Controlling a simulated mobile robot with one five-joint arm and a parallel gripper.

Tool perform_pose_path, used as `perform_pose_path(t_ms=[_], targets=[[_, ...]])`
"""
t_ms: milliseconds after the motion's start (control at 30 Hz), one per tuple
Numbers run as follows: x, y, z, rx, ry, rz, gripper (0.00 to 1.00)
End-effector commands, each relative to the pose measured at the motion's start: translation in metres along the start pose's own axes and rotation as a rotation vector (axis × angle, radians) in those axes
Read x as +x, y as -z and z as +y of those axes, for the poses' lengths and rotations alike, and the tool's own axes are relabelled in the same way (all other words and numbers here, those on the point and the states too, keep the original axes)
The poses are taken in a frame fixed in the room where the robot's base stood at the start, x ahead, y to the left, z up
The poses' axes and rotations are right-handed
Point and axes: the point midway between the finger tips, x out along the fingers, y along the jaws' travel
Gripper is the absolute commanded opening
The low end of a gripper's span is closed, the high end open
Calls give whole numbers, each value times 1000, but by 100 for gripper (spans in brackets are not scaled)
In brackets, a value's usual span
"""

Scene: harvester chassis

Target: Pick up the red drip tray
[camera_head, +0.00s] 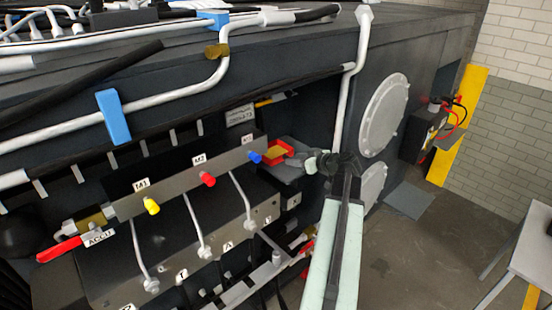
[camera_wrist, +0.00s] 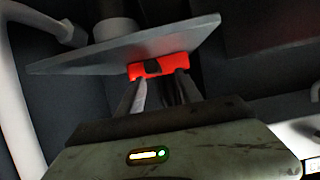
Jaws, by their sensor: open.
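The red drip tray (camera_head: 272,158) sits on a grey shelf in the chassis recess, right of the blue-capped fitting; its inside looks yellowish. In the wrist view, the tray's red front (camera_wrist: 138,69) has a dark patch in its middle and lies at the shelf edge, just beyond the fingertips. My gripper (camera_head: 314,163) is at the right of the tray in the head view. In the wrist view my gripper (camera_wrist: 161,80) is open, its two fingers apart and pointing at the red front. Whether a fingertip touches the tray cannot be told.
The grey shelf (camera_wrist: 85,62) crosses the wrist view beside the tray. A manifold block (camera_head: 185,178) with coloured caps stands left of the tray. A white pipe (camera_head: 346,100) runs down near my arm. Open floor (camera_head: 425,250) lies to the right.

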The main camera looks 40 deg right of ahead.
Motion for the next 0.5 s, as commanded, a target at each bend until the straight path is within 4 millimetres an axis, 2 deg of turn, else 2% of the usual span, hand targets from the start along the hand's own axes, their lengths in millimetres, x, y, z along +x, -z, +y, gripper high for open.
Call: perform_pose_path(t_ms=[167,400,500], targets=[[4,-4,6,3,-9,0,42],[42,-7,11,5,-15,-1,42],[47,-5,11,6,-15,-1,42]])
